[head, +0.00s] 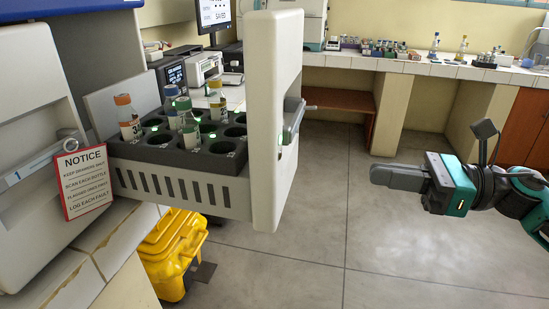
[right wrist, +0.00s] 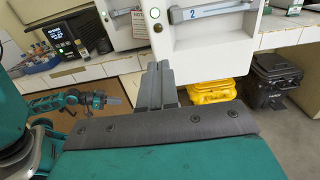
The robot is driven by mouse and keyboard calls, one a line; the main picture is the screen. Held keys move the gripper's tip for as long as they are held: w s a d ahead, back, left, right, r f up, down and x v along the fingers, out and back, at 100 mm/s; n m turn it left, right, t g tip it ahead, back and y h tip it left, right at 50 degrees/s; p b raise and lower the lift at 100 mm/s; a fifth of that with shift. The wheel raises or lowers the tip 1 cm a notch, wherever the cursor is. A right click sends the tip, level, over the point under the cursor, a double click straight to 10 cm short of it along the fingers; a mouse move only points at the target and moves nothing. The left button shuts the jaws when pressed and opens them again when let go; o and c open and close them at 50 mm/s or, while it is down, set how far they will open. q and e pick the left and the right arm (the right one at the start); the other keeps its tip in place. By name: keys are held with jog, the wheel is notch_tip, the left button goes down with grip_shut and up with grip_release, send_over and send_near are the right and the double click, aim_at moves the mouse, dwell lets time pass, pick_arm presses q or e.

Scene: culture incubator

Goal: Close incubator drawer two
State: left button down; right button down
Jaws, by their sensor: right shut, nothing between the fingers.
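Drawer two (head: 265,115) is pulled out, its thick white front facing right in the head view. Its dark rack (head: 165,150) has several round holes and several bottles with orange, green and yellow caps (head: 187,125). The drawer handle (head: 293,120) is on the front. The right wrist view shows the front (right wrist: 205,30) with a "2" and the handle bar (right wrist: 215,10). My right gripper (head: 375,174) is shut and empty, right of the drawer front and apart from it. My left gripper (right wrist: 117,100) shows small in the right wrist view; its jaw state is unclear.
A notice sign (head: 83,181) hangs at a closed unit marked 1 on the left. A yellow bin (head: 172,250) stands below the drawer. Back counters (head: 400,65) hold bottles and instruments. The floor (head: 330,230) between drawer front and right gripper is clear.

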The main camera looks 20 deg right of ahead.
jog(key=a, duration=0.1)
send_near(279, 161)
jog(key=a, duration=0.1)
jog(key=shift+p+x, duration=0.5)
jog(key=shift+x, duration=2.15)
pick_arm(q)
jog(key=shift+s+a+r, duration=0.15)
jog(key=shift+s+a, duration=0.15)
pick_arm(e)
jog(key=shift+w+a, duration=0.2)
jog(key=shift+w, duration=0.1)
jog(key=shift+r, duration=0.1)
